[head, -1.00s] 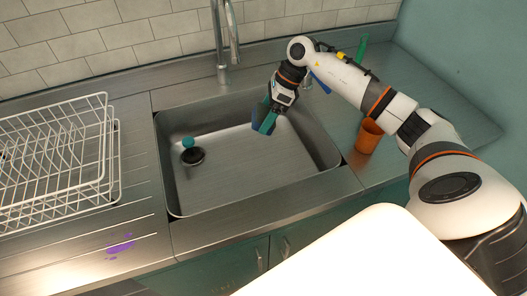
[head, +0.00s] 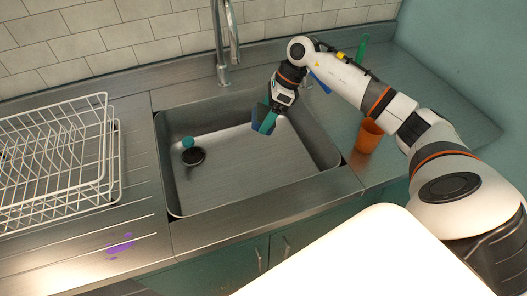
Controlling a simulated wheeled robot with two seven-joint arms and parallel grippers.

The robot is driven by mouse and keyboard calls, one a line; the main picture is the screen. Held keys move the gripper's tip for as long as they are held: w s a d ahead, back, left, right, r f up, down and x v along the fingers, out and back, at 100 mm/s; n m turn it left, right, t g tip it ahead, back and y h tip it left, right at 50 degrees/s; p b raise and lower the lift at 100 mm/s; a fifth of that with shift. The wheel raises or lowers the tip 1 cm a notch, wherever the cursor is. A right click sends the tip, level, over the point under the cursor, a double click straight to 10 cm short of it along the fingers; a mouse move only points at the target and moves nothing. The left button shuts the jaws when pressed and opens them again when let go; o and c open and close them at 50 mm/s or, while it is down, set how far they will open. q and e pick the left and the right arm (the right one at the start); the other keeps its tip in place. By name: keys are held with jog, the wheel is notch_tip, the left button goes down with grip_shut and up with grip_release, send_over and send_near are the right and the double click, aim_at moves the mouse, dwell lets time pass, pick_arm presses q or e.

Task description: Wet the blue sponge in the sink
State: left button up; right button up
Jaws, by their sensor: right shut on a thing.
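The blue sponge (head: 258,125) is held in my right gripper (head: 267,117), inside the back right part of the sink. The gripper points down, and part of the sponge is hidden behind its teal fingers. The metal sink (head: 240,180) lies in the middle of the counter. The curved faucet (head: 222,50) stands behind the sink, left of the gripper. No running water shows under it. My left gripper is not in view.
A white wire dish rack (head: 60,165) stands left of the sink. An orange cup (head: 368,136) is on the right counter, below my right arm. A small teal-topped thing (head: 188,142) is by the dark drain (head: 193,156). A purple stain (head: 120,246) marks the left counter.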

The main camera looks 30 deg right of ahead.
aim_at(260, 113)
jog(key=shift+r, duration=0.1)
jog(key=shift+r+p, duration=1.05)
jog(key=shift+r, duration=0.9)
jog(key=shift+a, duration=0.1)
